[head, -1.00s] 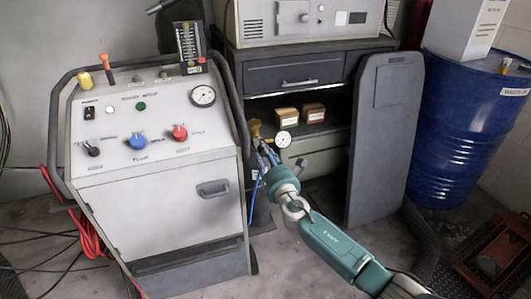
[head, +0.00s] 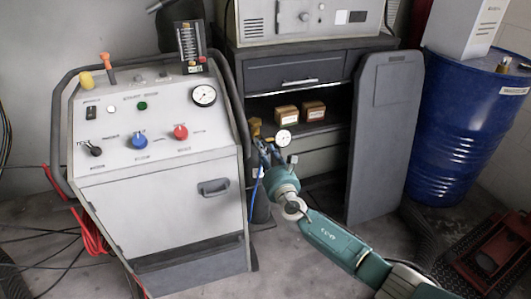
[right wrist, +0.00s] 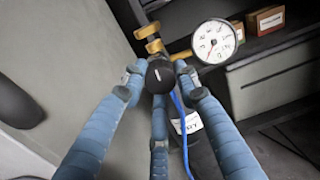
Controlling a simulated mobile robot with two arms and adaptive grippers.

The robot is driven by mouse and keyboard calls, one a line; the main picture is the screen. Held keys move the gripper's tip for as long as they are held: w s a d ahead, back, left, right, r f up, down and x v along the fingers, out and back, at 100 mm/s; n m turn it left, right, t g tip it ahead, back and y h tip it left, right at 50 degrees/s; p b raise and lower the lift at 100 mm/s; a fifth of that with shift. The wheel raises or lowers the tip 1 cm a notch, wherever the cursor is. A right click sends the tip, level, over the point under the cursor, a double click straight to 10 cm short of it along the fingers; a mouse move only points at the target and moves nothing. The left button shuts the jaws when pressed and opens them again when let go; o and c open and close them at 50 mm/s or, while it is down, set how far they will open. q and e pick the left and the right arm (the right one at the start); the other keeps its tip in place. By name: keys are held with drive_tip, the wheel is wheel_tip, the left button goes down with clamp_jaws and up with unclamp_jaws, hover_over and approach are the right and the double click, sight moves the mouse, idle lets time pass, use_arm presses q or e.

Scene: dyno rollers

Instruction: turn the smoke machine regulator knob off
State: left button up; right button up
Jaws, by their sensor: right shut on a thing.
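The regulator sits at the middle of the head view. It has brass fittings (head: 254,128) and a round white pressure gauge (head: 284,137). In the right wrist view the black regulator knob (right wrist: 160,76) lies between the fingers of my right gripper (right wrist: 158,88). The brass valve parts (right wrist: 152,40) and gauge (right wrist: 214,42) are just beyond it. My right gripper (head: 268,158) is shut on the knob, and its fingers hide the knob in the head view. A blue hose (right wrist: 182,130) runs down past the labelled dark cylinder (right wrist: 203,150). My left gripper is out of view.
A grey machine cart (head: 155,200) with coloured knobs stands close on the left. Behind is a dark cabinet (head: 290,75) with small boxes (head: 287,114) on its shelf. A grey panel (head: 382,150) and a blue drum (head: 465,130) stand right. Open floor lies in front.

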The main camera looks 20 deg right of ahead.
drive_tip(key=shift+s+a+f, duration=0.15)
drive_tip(key=shift+f, duration=0.35)
drive_tip(key=o, duration=1.2)
drive_tip(key=shift+c, duration=0.2)
drive_tip(key=s, duration=1.2)
drive_tip(key=shift+r, duration=0.15)
drive_tip(key=shift+w, duration=0.1)
